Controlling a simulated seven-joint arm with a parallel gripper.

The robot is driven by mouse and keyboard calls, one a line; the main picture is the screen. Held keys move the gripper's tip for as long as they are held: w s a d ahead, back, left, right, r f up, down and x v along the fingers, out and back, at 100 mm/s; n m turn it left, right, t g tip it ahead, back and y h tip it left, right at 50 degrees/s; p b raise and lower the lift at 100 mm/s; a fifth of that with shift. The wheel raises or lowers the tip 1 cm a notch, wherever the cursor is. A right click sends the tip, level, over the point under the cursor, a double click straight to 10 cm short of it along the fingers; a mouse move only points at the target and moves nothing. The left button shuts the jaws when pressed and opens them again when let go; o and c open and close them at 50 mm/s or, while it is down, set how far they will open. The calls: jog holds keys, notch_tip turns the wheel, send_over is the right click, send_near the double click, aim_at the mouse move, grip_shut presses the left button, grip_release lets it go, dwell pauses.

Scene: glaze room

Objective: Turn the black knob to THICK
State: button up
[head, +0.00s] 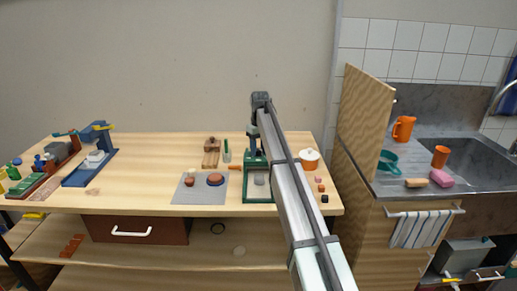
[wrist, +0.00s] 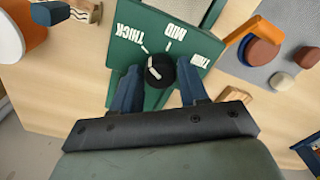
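The black knob (wrist: 161,70) sits on a green panel (wrist: 153,97) marked THICK (wrist: 131,33), MID (wrist: 173,29) and THIN (wrist: 206,62). A white mark on the knob lies on its left side and points up and left, roughly towards the THICK tick; I cannot tell if they line up exactly. My gripper (wrist: 159,68) has one finger on each side of the knob, and the knob fills the gap between them. In the head view the green stand (head: 247,183) is partly behind my arm, and the knob is hidden there.
A grey mat (head: 184,196) with round brown pieces lies left of the stand. An orange pot (head: 309,160) and several small blocks stand to its right. A wooden panel (head: 362,110) rises at the table's right end. Bare tabletop (head: 155,165) lies further left.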

aim_at(259, 149)
jog(key=shift+o, duration=1.4)
notch_tip(259, 149, up, 14)
jog(key=shift+w+d, duration=0.15)
jog(key=shift+d, duration=0.05)
jog(key=shift+f, duration=0.1)
